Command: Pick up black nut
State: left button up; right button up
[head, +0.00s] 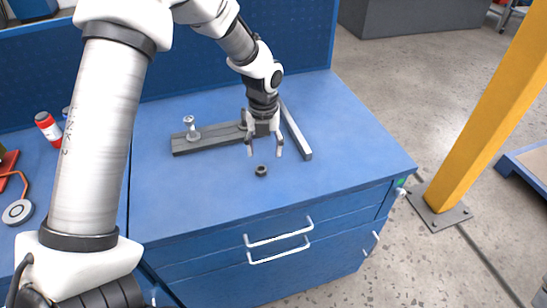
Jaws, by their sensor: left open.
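The black nut (261,170) is a small dark ring lying on the blue workbench top (190,200), near the middle. My left gripper (265,152) points down just behind and above the nut. Its two fingers are spread apart with nothing between them. The nut lies a little in front of the fingertips, and they look apart from it. My right gripper does not show.
A dark grey bar (208,138) with an upright metal bolt (191,128) lies behind the nut. A grey metal bar (296,132) lies to the right. A red and white can (47,127) stands at the left. The bench front is clear.

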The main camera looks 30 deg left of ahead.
aim_at(260, 167)
pick_arm(q)
jog(key=s+f, duration=0.1)
jog(key=s+f+p, duration=0.1)
jog(key=shift+s+a+f, duration=0.2)
jog(key=shift+s, duration=0.15)
jog(key=f, duration=0.1)
jog(key=w+f, duration=0.1)
jog(key=f, duration=0.2)
jog(key=shift+w+p, duration=0.35)
jog(key=shift+s+r, duration=0.15)
jog(key=shift+s, duration=0.1)
jog(key=shift+c, duration=0.3)
jog(key=shift+s+r, duration=0.1)
jog(key=shift+s, duration=0.05)
jog(key=c, duration=0.6)
grip_shut()
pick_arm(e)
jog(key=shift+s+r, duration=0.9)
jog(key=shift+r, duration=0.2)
